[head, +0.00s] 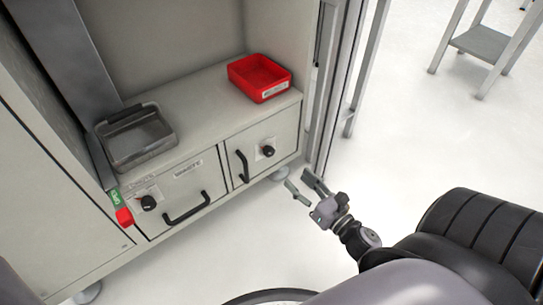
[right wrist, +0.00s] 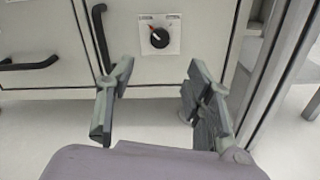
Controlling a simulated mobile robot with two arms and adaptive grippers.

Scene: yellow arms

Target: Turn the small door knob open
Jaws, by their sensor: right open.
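The small black door knob (head: 267,151) sits on a pale label plate on the right cabinet door (head: 285,128). In the right wrist view the knob (right wrist: 159,38) is ahead, above the gap between my fingers, with an orange-red pointer mark aimed up and left. My right gripper (head: 305,189) is open and empty, lower right of the knob and apart from it. Its two fingers (right wrist: 160,110) also show in the right wrist view. A second black knob (head: 148,202) is on the left door labelled WASTE. My left gripper is not in view.
Black bar handles (head: 243,166) (head: 187,208) stick out from the doors. A red bin (head: 260,78) and a grey tray (head: 136,137) stand on the cabinet top. A metal frame post (head: 325,90) stands right of the cabinet. The floor before it is clear.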

